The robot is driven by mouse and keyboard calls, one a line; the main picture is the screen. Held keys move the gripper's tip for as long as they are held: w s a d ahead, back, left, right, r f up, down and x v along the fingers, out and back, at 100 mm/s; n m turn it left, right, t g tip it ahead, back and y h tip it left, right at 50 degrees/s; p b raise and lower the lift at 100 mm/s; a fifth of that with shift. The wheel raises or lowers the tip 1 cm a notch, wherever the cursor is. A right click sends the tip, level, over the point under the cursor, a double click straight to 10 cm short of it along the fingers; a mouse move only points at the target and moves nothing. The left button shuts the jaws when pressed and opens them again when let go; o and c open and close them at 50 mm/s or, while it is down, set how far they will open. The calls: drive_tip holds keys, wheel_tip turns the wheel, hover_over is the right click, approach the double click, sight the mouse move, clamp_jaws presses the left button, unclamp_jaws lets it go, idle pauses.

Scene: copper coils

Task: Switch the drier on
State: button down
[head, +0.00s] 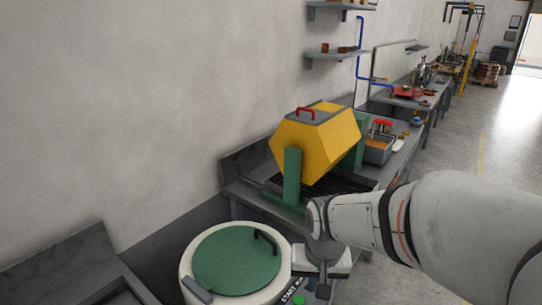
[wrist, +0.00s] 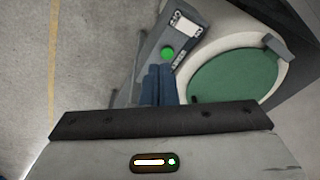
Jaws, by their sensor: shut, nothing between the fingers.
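The drier is a round cream-white drum (head: 187,268) with a green lid (head: 238,260) lying closed on it. The lid has a dark handle. In the wrist view the drum rim (wrist: 222,36) and green lid (wrist: 236,73) are at the right. A grey control panel (wrist: 147,55) stands beside the drum and carries a round green button (wrist: 167,53). The button also shows at the bottom edge of the head view (head: 298,300), near "START" lettering. My gripper (wrist: 159,69) is shut and empty, its blue fingertips appearing just below the button. I cannot tell whether they touch it.
A yellow tumbler (head: 318,145) on green supports stands on a bench behind the drier. A grey bin (head: 377,150) sits beside it. More benches and shelves line the wall. Open concrete floor (wrist: 75,60) lies left of the panel in the wrist view.

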drive_tip(key=s+d+r+t, duration=0.1)
drive_tip(key=s+d+r, duration=0.4)
drive_tip(key=s, duration=0.3)
drive_tip(key=shift+s+d+r+n+t, duration=0.2)
drive_tip(key=shift+d+r+n+t, duration=0.2)
drive_tip(key=shift+r, duration=0.35)
drive_tip(key=shift+a, duration=0.1)
